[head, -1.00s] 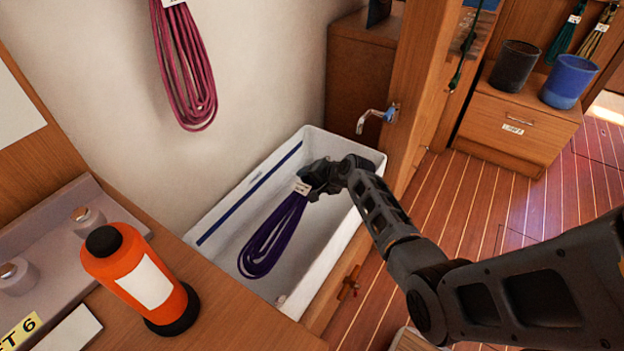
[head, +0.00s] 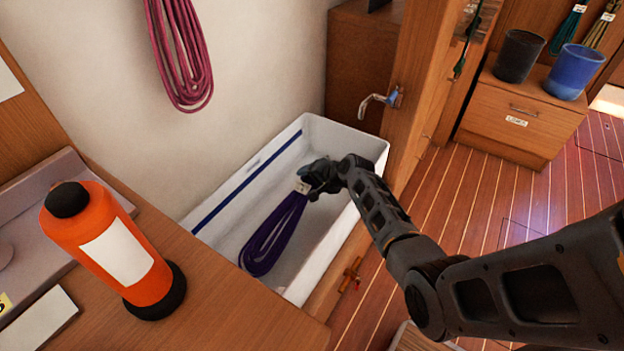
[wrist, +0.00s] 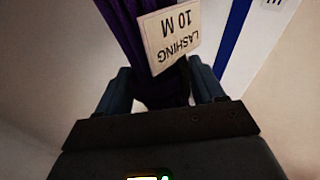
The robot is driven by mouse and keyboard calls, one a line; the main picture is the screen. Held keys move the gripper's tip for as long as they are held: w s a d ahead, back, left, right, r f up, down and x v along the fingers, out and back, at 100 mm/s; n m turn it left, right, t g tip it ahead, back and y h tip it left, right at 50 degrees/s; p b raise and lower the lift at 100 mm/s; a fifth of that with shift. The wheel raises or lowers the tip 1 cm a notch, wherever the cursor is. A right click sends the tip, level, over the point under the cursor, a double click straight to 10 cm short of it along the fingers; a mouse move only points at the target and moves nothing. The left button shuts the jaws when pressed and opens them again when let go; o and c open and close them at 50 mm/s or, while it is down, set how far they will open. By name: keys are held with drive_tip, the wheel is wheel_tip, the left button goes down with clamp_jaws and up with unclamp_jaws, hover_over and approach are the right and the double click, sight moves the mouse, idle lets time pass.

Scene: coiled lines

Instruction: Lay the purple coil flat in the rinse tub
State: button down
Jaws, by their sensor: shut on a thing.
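The purple coil (head: 273,236) is in the white rinse tub (head: 352,140) in the head view, slanting down to the left from my gripper (head: 316,186). My gripper is shut on the coil's upper end, beside its white tag. In the wrist view the purple coil (wrist: 122,28) runs up from between the fingers of my gripper (wrist: 165,95), and the tag reads "LASHING 10 M". The coil's lower loop is over the tub's floor. I cannot tell whether it touches the floor. The gripped end is partly hidden by the fingers.
A tap (head: 377,103) sticks out over the tub's back right side. An orange bottle (head: 110,250) stands on the wooden counter (head: 230,310) at the left. A pink coil (head: 183,60) hangs on the wall. Two buckets, black (head: 519,56) and blue (head: 574,72), stand on a cabinet at the right.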

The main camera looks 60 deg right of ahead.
drive_tip(key=shift+c, duration=0.4)
unclamp_jaws()
drive_tip(key=shift+o, duration=0.2)
drive_tip(key=d+p+v, duration=0.1)
drive_tip(key=p+v, duration=0.1)
drive_tip(key=v, duration=0.5)
drive_tip(key=shift+s+a+r, duration=0.3)
drive_tip(key=shift+a, duration=0.2)
